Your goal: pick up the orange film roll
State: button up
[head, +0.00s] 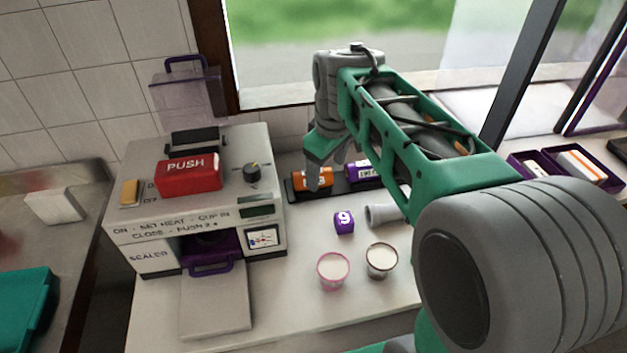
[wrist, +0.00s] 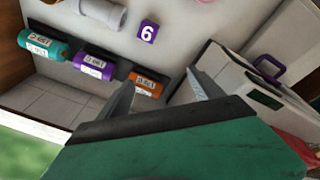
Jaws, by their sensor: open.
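The orange film roll (head: 298,180) lies at the left end of a black rack beside the sealer machine. It has a white label. It also shows in the wrist view (wrist: 151,87), between the two fingers and closer to the left one. My gripper (head: 327,175) is open above the roll, with one finger crossing in front of it in the head view. In the wrist view my gripper (wrist: 160,77) holds nothing. Whether a finger touches the roll I cannot tell.
A purple roll (head: 357,172) and a teal roll (wrist: 43,44) lie along the same rack. The sealer machine (head: 130,218) stands close on the left.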

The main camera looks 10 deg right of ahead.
jog(key=shift+o, duration=0.4)
jog(key=w+f+n+g, duration=0.1)
jog(key=w+n, duration=0.3)
jog(key=w, duration=0.4)
jog(key=shift+w+d+f+b, duration=0.15)
jog(key=shift+w+f+b, duration=0.15)
jog(key=shift+f, duration=0.55)
jog(key=w+f+n, duration=0.2)
jog(key=w+f+n+g, duration=0.1)
jog(key=w+f+n, duration=0.1)
jog(key=w, duration=0.1)
jog(key=w+f+n+b, duration=0.1)
jog(key=w+f+n, duration=0.1)
jog(key=w, duration=0.1)
jog(key=shift+w+f, duration=0.15)
jog(key=shift+f, duration=0.1)
jog(key=shift+w+f, duration=0.1)
jog(key=shift+f, duration=0.2)
jog(key=f, duration=0.2)
jog(key=f+p, duration=0.1)
jog(key=f, duration=0.4)
jog(key=shift+s+f+p, duration=0.2)
jog(key=shift+s+p, duration=0.1)
jog(key=c, duration=1.7)
jog(key=shift+r, duration=0.1)
jog(key=shift+c, duration=0.4)
jog(key=shift+r, duration=0.15)
